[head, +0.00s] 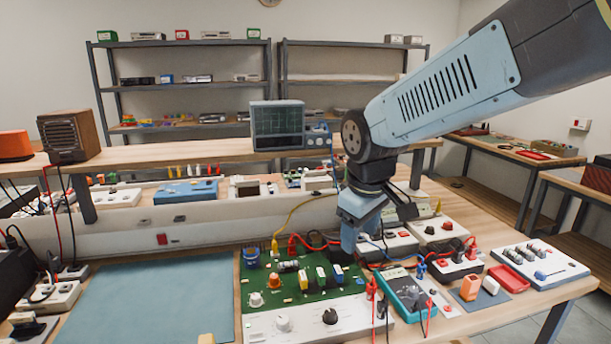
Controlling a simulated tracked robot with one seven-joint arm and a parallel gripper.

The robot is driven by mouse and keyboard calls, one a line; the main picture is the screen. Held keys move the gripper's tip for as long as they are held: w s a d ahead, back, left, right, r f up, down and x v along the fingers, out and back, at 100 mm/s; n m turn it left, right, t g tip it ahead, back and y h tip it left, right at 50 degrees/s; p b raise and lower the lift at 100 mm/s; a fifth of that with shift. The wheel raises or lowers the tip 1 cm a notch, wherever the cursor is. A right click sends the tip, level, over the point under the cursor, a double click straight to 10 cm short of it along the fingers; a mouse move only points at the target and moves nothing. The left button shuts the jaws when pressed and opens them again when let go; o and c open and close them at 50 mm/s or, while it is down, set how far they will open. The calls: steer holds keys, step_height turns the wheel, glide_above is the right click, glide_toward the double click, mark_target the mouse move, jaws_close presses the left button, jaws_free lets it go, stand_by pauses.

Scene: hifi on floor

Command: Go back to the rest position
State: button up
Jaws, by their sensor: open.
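My gripper (350,238) hangs at the end of my blue-grey arm, which reaches in from the upper right. It points down over the back right part of the green circuit board (300,308). The fingers are partly hidden behind one another and by the wrist, and I see nothing held between them. Whether the fingertips touch anything on the board cannot be made out.
Below the board is a white panel with knobs (299,327). A blue multimeter (407,290) with red and black leads lies to its right. A red tray (508,278) is farther right. An oscilloscope (277,122) stands on the shelf behind.

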steer(key=s+d+r+m+t, duration=0.2)
steer(key=s+d+r+m, duration=0.3)
steer(key=d, duration=0.8)
steer(key=s+m, duration=0.3)
steer(key=s, duration=0.2)
steer(key=shift+m+t, duration=0.3)
steer(key=shift+t, duration=0.1)
steer(key=shift+d+r, duration=0.1)
stand_by(1.3)
steer(key=n+g, duration=0.6)
steer(key=n, duration=0.6)
glide_above(283, 319)
step_height(283, 319, down, 15)
step_height(283, 319, down, 14)
steer(key=shift+c, duration=0.4)
